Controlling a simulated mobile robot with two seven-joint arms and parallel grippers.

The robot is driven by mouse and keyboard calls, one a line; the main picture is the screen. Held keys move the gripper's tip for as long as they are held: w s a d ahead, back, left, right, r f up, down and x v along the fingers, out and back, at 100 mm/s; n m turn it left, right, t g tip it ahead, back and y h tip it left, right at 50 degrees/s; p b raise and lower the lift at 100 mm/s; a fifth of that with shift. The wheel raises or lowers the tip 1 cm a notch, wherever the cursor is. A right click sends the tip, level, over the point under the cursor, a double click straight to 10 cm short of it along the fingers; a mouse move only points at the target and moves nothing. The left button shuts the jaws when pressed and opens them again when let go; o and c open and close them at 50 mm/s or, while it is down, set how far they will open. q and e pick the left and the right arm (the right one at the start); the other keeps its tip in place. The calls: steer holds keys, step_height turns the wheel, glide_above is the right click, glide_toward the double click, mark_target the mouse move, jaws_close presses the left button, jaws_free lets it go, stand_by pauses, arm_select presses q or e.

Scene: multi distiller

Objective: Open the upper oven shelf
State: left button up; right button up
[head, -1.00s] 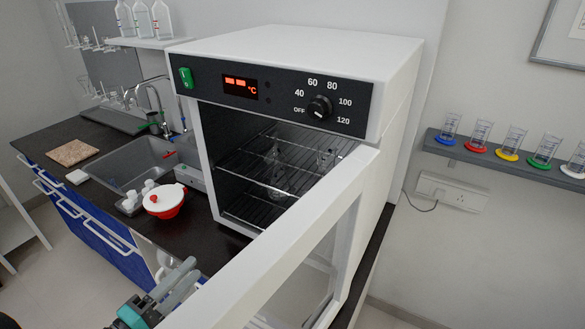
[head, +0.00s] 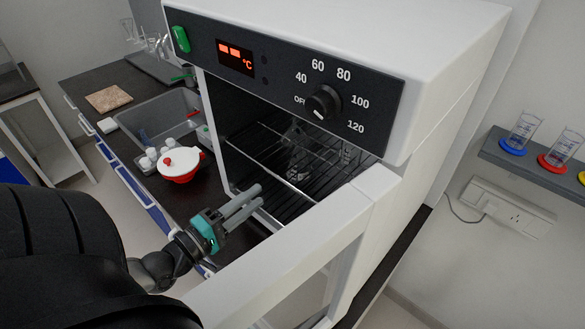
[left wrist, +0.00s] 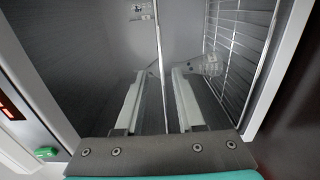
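The white oven (head: 440,60) stands with its framed door (head: 290,262) swung open toward me. The upper shelf (head: 272,166) is a wire rack inside the chamber, with a bright front bar. In the left wrist view this bar (left wrist: 157,45) runs lengthwise between the fingers. My left gripper (head: 259,196) is in front of the opening, above the door's inner side. Its fingers are parallel and apart, and it is open. In the left wrist view the fingertips (left wrist: 157,77) lie either side of the bar; contact cannot be told. Glassware (head: 297,150) stands inside the oven.
A white-lidded red pot (head: 182,164) and small white items stand on the dark counter by the sink (head: 160,118). The open door bounds the space at the right.

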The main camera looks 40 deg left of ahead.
mark_target(291, 169)
arm_select(q)
steer(key=w, duration=0.8)
steer(key=w+d, duration=0.1)
steer(key=w, duration=0.3)
steer(key=shift+c, duration=0.4)
jaws_close()
stand_by(1.0)
